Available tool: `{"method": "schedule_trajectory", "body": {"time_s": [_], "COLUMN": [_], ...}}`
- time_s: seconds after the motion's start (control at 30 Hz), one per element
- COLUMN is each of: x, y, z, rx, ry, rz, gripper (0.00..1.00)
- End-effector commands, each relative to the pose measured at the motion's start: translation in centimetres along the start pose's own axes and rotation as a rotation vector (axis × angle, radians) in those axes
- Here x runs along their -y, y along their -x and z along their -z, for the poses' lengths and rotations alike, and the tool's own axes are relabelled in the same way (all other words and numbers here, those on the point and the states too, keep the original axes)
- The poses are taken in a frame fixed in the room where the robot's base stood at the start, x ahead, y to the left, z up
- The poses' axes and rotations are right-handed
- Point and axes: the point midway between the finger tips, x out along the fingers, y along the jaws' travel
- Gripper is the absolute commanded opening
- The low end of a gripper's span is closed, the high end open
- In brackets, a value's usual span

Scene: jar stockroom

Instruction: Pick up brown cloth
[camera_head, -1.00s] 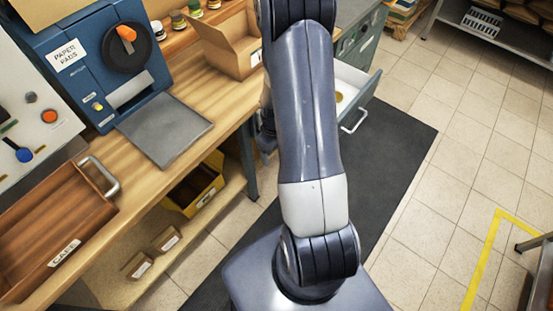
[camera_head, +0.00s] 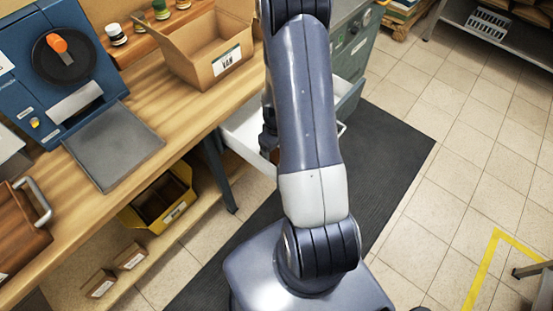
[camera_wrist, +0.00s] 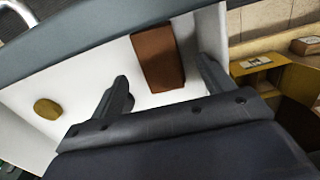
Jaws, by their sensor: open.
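The brown cloth (camera_wrist: 159,58) is a folded reddish-brown rectangle lying in an open white drawer (camera_wrist: 100,70) in the wrist view. My gripper (camera_wrist: 165,88) is open over the drawer, with one finger to the left of the cloth and one to its right. The cloth is not held; whether the fingers are down at its level I cannot tell. In the head view the drawer (camera_head: 243,127) is partly behind my arm, and the cloth is hidden there.
An olive-yellow oval thing (camera_wrist: 47,109) lies in the drawer left of the cloth. In the head view, a cardboard box (camera_head: 203,77) stands on the wooden bench beside a blue machine (camera_head: 28,95). A yellow bin (camera_head: 130,216) sits on the shelf below.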

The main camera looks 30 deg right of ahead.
Motion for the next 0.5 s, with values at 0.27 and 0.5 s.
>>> {"method": "schedule_trajectory", "body": {"time_s": [0.27, 0.5], "x": [0.1, 0.1], "y": [-4.0, -3.7], "z": [0.0, 0.0], "rx": [0.007, 0.006], "ry": [-0.001, -0.001], "rz": [0.005, 0.005], "gripper": [0.76, 0.72]}}
